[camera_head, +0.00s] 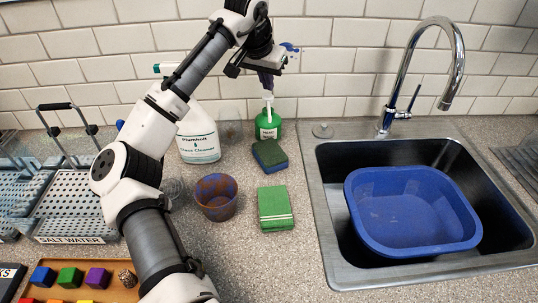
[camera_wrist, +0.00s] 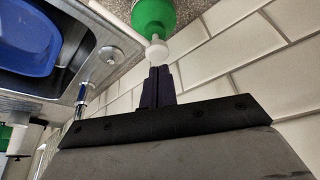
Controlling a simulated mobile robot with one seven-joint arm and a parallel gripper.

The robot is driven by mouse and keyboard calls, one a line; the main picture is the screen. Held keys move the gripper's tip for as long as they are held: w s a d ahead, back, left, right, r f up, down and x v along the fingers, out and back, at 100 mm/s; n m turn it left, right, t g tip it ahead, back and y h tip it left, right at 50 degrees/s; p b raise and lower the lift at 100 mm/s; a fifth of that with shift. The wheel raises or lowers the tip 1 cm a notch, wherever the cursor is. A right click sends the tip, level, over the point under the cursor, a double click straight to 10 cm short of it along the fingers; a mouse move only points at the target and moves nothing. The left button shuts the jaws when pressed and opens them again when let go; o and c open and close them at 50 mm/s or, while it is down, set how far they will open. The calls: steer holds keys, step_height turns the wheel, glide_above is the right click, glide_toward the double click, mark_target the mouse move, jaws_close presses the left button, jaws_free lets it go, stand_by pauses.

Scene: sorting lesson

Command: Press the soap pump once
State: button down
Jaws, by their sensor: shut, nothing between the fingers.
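The green soap bottle (camera_head: 268,129) stands upright at the back of the counter against the tiled wall, left of the sink. Its white pump (camera_head: 268,106) points up. In the wrist view the bottle (camera_wrist: 153,14) is at the top, with its white pump head (camera_wrist: 156,50) just beyond my fingertips. My gripper (camera_head: 267,91) is above the pump, fingers shut together, pointing down and empty. In the wrist view its dark purple fingers (camera_wrist: 158,72) line up with the pump head. I cannot tell whether they touch it.
A sponge (camera_head: 269,154) lies just in front of the bottle, and a folded green cloth (camera_head: 276,209) nearer. A white spray bottle (camera_head: 199,138) and a rusty cup (camera_head: 216,197) stand to the left. The sink (camera_head: 319,215) holds a blue basin (camera_head: 410,216); its tall faucet (camera_head: 459,70) rises behind.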

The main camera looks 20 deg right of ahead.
mark_target(268, 95)
steer(key=shift+f, duration=0.15)
stand_by(0.4)
steer(key=shift+f+b, duration=0.6)
steer(key=shift+f, duration=0.75)
steer(key=shift+r, duration=0.1)
steer(key=shift+r+p, duration=1.3)
step_height(268, 95, up, 6)
steer(key=p, duration=0.5)
steer(key=shift+p, duration=0.4)
